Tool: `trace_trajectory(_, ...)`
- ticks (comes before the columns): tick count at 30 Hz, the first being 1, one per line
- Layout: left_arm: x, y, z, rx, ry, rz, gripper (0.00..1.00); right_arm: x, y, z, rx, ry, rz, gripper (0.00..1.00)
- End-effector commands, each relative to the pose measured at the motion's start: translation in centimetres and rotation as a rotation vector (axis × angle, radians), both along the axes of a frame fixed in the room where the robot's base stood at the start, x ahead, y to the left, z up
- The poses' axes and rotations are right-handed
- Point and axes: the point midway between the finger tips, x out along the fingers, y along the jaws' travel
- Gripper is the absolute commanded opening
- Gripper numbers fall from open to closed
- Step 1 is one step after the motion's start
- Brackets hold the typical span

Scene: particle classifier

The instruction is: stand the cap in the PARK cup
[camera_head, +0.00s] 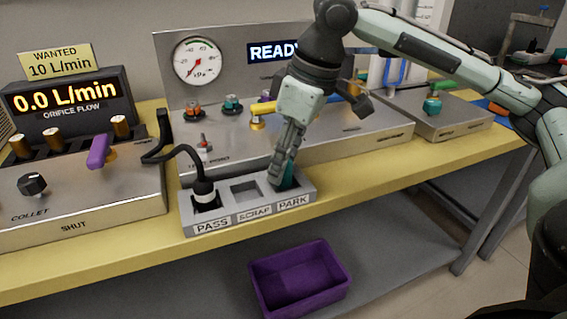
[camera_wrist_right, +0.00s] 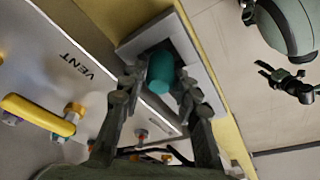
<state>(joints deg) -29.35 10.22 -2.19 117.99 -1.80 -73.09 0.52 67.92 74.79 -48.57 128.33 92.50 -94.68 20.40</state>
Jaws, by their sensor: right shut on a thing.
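The teal cap (camera_head: 289,176) is at the PARK cup (camera_head: 309,186), the right-hand cup of a grey three-cup block. My right gripper (camera_head: 281,172) points down there and is shut on the cap, hiding much of it in the head view. In the right wrist view the cap (camera_wrist_right: 161,72) lies between my right fingers (camera_wrist_right: 155,98), over or partly inside the square cup; its depth is unclear. What seems to be my left gripper (camera_wrist_right: 288,83) shows small at the right of that view, away from the bench; its jaws are unclear.
A black cabled plug (camera_head: 204,191) stands in the PASS cup. The SCRAP cup (camera_head: 245,190) between is empty. Panels with knobs and a yellow-handled valve (camera_head: 258,122) stand behind the block. A purple bin (camera_head: 335,275) sits below the bench's yellow edge.

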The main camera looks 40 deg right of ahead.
Motion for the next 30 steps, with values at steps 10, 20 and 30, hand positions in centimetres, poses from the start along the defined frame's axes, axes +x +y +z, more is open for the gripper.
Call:
trace_trajectory(10, 0.0, 0.0, 0.0, 0.000, 0.001, 0.000, 0.47, 0.0, 0.0, -0.3, -0.001, -0.001, 0.000, 0.07)
trace_trajectory(20, -0.1, 0.0, -0.4, -0.003, 0.004, 0.001, 0.47, 0.0, 0.0, -1.2, 0.000, -0.001, 0.000, 0.07)
trace_trajectory(30, -0.1, 0.0, -0.6, -0.004, 0.005, 0.001, 0.47, 0.0, 0.0, -1.2, 0.000, -0.002, 0.000, 0.52)
